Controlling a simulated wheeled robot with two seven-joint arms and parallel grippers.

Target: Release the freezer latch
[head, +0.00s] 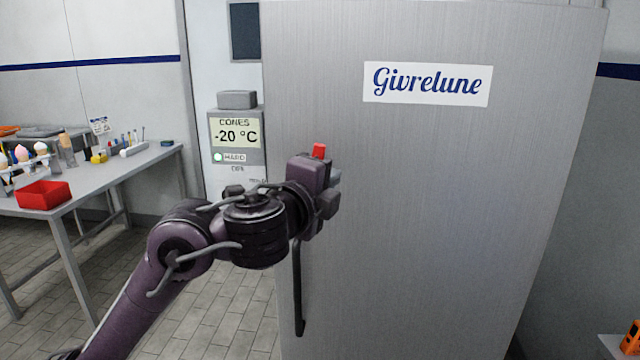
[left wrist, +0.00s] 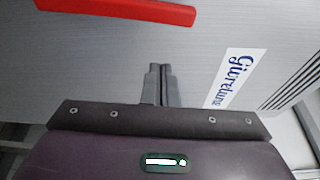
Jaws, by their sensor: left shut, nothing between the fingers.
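The freezer door (head: 430,200) is a large brushed-metal panel, closed as far as I can see, with a Givrelune label. A red latch (head: 319,151) shows just above my left gripper in the head view, mostly hidden behind my wrist. In the left wrist view the red latch (left wrist: 120,9) is a long red bar across the top, beyond and to the left of the fingertips, apart from them. My left gripper (head: 329,200) is shut and empty in front of the door; its fingers (left wrist: 160,70) touch each other. My right gripper is in neither view.
A dark vertical handle (head: 298,300) runs down the door's left edge below my gripper. A display unit (head: 236,135) reading -20 °C stands left of the door. A steel table (head: 110,170) with a red bin (head: 43,194) and cones is at far left.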

